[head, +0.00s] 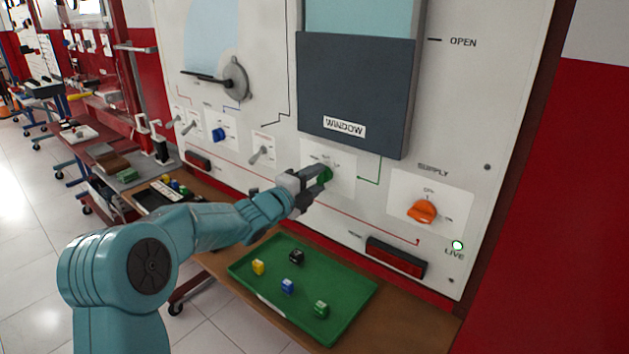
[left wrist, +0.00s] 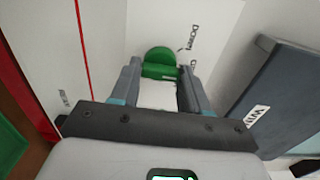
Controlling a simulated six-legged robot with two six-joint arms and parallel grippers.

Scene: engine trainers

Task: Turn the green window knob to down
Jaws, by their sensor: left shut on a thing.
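The green window knob (head: 325,176) sits on a white label plate below the dark window panel, which is marked WINDOW (head: 344,127). My left gripper (head: 312,184) reaches it from the left and is shut on it. In the left wrist view the knob (left wrist: 158,56) shows between the two fingertips (left wrist: 160,76), with its round base against the panel. The printed word DOWN (left wrist: 190,38) is beside the knob in that view. The fingers hide part of the knob, and I cannot tell which mark it points to. My right gripper is not in view.
An orange supply knob (head: 421,211) is at the right, with a lit LIVE lamp (head: 457,245). A blue knob (head: 218,134) and toggle switches are at the left. Below is a green tray (head: 345,318) with several small coloured cubes. The dark window panel (head: 355,85) stands out above the knob.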

